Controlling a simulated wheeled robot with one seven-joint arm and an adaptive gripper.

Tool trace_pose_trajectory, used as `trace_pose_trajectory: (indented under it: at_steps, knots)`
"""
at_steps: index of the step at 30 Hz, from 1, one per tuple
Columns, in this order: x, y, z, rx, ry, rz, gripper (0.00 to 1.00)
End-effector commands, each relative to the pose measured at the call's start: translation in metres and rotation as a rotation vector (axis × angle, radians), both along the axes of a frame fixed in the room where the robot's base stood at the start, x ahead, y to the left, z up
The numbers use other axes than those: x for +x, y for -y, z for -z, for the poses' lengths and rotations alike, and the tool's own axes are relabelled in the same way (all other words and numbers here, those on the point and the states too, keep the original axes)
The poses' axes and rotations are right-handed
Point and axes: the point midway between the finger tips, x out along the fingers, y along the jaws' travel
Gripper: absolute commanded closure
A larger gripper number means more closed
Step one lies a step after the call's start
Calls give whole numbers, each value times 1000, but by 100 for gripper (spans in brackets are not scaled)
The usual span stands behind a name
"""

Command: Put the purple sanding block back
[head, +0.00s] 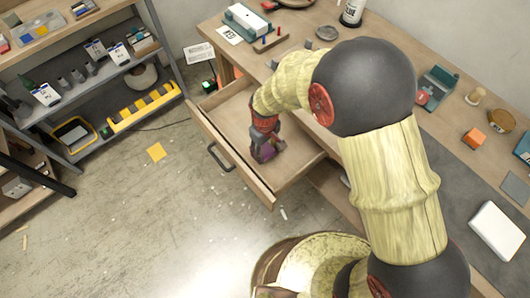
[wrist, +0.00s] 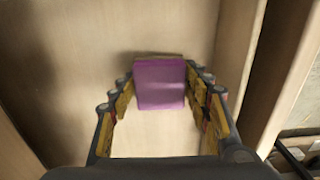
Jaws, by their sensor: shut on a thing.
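The purple sanding block (wrist: 160,84) sits between the fingertips of my gripper (wrist: 160,90) in the wrist view. The gripper is shut on it. In the head view, my gripper (head: 265,148) reaches down inside an open wooden drawer (head: 222,108) of the workbench, and a little purple of the block shows at its tip. The drawer's bare bottom lies under the block; I cannot tell whether the block touches it. The drawer's front has a dark handle (head: 220,158).
The workbench top (head: 300,22) holds a teal-and-white tool, an orange block (head: 473,139) and a white box (head: 497,231). A shelf unit (head: 100,75) stands at the left. The floor between is mostly clear, with a yellow square (head: 156,152) on it.

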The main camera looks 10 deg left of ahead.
Motion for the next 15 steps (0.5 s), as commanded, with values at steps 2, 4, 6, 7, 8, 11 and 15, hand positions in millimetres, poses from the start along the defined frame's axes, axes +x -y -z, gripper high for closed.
trace_pose_trajectory:
  at_steps: [2, 4, 6, 7, 8, 11, 15]
  knots:
    - [0, 0, 12, 1, 1, 0, 76]
    - [0, 0, 15, 1, 1, 0, 76]
    - [1, 0, 14, 1, 2, 0, 76]
    - [1, 0, 14, 1, 2, 0, 76]
    - [1, 0, 14, 1, 2, 0, 76]
    - [0, 0, 14, 1, 2, 0, 76]
    - [0, 0, 18, 1, 1, 0, 51]
